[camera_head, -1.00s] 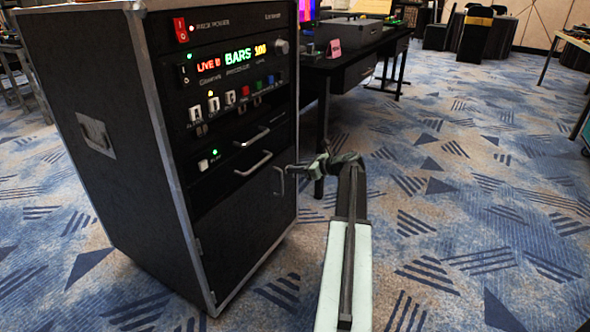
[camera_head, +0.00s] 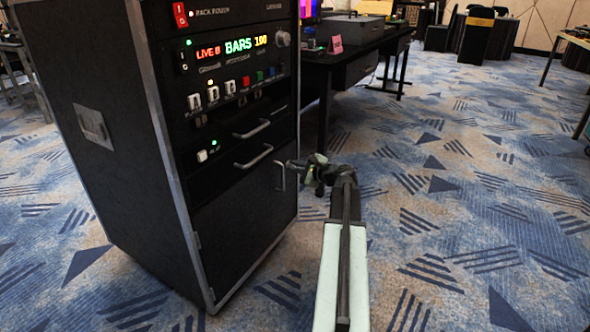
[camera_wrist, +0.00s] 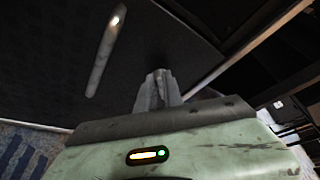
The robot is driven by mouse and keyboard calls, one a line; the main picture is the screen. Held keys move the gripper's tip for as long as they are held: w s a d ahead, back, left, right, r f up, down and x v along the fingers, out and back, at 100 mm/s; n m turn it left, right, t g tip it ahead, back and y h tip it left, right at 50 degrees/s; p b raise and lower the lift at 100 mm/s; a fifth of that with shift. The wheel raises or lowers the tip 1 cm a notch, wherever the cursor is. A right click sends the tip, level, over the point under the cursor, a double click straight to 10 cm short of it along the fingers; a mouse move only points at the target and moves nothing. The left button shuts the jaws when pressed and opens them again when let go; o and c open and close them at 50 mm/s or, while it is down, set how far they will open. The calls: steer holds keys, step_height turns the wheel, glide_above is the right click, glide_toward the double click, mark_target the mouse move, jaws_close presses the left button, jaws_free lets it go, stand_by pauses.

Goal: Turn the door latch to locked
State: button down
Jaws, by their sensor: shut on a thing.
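The black rack case (camera_head: 150,150) has a lower door (camera_head: 240,222) with a vertical metal pull handle (camera_head: 281,176) near its right edge. My gripper (camera_head: 293,163) reaches in from the right, at the door's right edge beside the top of that handle. In the wrist view the handle (camera_wrist: 105,52) is left of my gripper (camera_wrist: 157,78) and apart from it. The two fingers are close together, shut on a small dark part at the door face, which I take to be the door latch. The latch is mostly hidden by the fingers, so its angle cannot be told.
Above the door are two drawers with metal handles (camera_head: 253,156), rows of switches and a red power switch (camera_head: 180,15). A black desk (camera_head: 350,60) stands behind to the right. The carpet (camera_head: 470,230) right of the case is clear.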

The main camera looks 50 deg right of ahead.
steer(key=shift+a+f+n+b, duration=0.1)
steer(key=shift+n+b, duration=0.2)
steer(key=shift+n, duration=0.2)
steer(key=c, duration=1.5)
jaws_free()
steer(key=shift+s, duration=0.1)
steer(key=p+v, duration=0.1)
steer(key=v, duration=0.6)
steer(key=shift+s+a+p, duration=0.1)
steer(key=shift+s+p, duration=0.15)
steer(key=shift+p, duration=0.15)
